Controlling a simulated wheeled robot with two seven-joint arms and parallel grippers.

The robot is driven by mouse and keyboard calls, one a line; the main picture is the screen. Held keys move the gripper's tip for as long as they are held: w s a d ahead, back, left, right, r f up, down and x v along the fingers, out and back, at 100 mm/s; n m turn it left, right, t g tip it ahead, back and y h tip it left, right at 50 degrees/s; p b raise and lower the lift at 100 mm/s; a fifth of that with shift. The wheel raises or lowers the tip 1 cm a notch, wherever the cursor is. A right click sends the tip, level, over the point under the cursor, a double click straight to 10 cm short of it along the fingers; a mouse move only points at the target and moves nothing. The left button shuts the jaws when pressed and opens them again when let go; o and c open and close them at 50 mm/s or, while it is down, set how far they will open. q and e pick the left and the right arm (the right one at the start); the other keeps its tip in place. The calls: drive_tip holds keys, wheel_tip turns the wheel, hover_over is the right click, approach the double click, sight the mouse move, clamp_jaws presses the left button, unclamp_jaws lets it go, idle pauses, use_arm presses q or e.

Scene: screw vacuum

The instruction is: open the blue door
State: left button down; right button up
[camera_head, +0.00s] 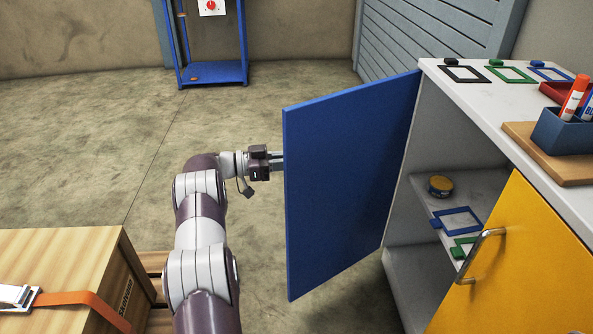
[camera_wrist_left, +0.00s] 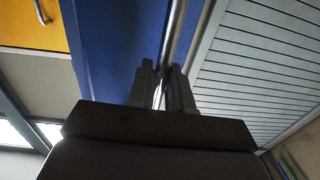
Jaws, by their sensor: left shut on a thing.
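The blue door (camera_head: 345,185) stands swung wide open from the left end of the white cabinet (camera_head: 480,95). Its inner face shows in the head view. My left arm comes in from the left, and its wrist is at the door's free edge. The left gripper's fingertips are hidden behind the door there. In the left wrist view, the left gripper (camera_wrist_left: 163,88) is shut on the metal door handle (camera_wrist_left: 174,40), with the blue door (camera_wrist_left: 105,50) beside it. My right gripper is not in view.
A yellow door (camera_head: 525,265) with a metal handle is shut on the cabinet's right part. A round tin (camera_head: 440,186) sits on the open shelf. A wooden crate (camera_head: 60,275) stands at the lower left. The floor left of the door is clear.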

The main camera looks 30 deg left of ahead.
use_arm(q)
drive_tip(key=shift+w+a+r, duration=0.1)
drive_tip(key=shift+w, duration=0.05)
drive_tip(key=c, duration=1.2)
unclamp_jaws()
drive_tip(key=shift+w+d, duration=0.15)
drive_tip(key=shift+d, duration=0.05)
drive_tip(key=p+v, duration=0.2)
drive_tip(key=v, duration=1)
drive_tip(key=shift+s+a, duration=0.2)
drive_tip(key=shift+a, duration=0.15)
